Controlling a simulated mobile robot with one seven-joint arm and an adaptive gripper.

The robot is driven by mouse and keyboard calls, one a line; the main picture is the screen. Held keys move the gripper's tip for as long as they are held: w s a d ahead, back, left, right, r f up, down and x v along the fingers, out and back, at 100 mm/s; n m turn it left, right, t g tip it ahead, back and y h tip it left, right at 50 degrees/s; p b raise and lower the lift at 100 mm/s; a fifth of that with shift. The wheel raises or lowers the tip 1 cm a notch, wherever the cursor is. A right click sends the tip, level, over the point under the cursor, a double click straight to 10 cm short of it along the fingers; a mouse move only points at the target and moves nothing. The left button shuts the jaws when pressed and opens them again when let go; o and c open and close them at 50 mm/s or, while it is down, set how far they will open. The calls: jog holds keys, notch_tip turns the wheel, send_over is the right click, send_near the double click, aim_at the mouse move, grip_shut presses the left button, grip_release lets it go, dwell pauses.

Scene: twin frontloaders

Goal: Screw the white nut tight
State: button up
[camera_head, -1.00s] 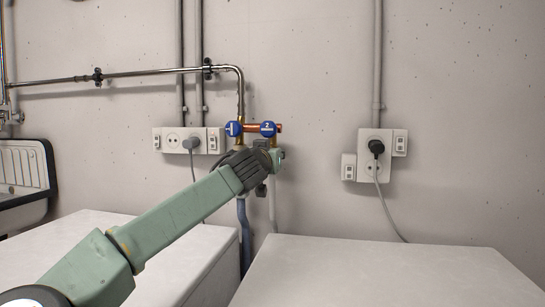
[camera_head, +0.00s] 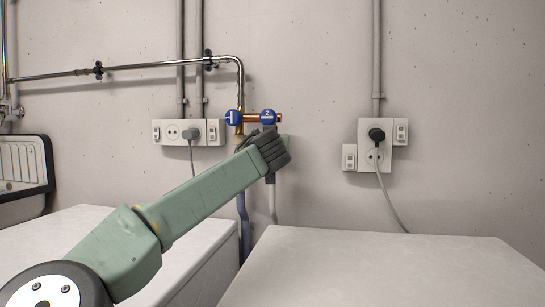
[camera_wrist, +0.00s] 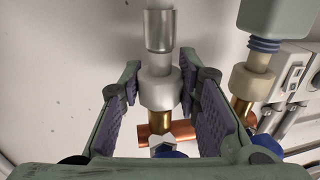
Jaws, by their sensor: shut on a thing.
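The white nut (camera_wrist: 160,90) is around the end of a brass tap outlet (camera_wrist: 160,121) in the wrist view. A white hose with a metal sleeve (camera_wrist: 160,30) runs from it toward the top of the picture. My gripper (camera_wrist: 161,88) is shut on the nut, one purple-padded finger on each side. In the head view my arm's end covers the nut and most of the gripper below the blue tap handles (camera_head: 268,116). The thread inside the nut is hidden, so its tightness cannot be seen.
A second, cream nut (camera_wrist: 252,82) with a blue-ringed fitting sits close to my right finger. A copper pipe (camera_wrist: 185,132) joins the taps. Sockets with plugs (camera_head: 376,150) are on the wall. Two white machine tops (camera_head: 385,268) lie below, with a gap between them.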

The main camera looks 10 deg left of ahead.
jog(key=shift+d+f+n+g+y+b, duration=0.1)
jog(key=shift+f+n+g+y+b, duration=0.15)
jog(key=shift+n+y+b, duration=0.65)
jog(key=shift+r+n+g+y, duration=0.25)
jog(key=shift+n+g+y, duration=0.1)
jog(key=shift+y, duration=0.55)
jog(key=shift+s+r+n+y+p, duration=0.2)
jog(key=shift+r+n+y+p, duration=0.1)
jog(key=shift+n+y+p, duration=0.15)
jog(key=shift+s+a+g+y, duration=0.15)
jog(key=shift+a+g+y, duration=0.25)
jog(key=shift+y, duration=0.15)
jog(key=o, duration=1)
jog(key=shift+d, duration=0.15)
jog(key=shift+c, duration=0.2)
jog(key=shift+d+f, duration=0.1)
jog(key=shift+d, duration=0.05)
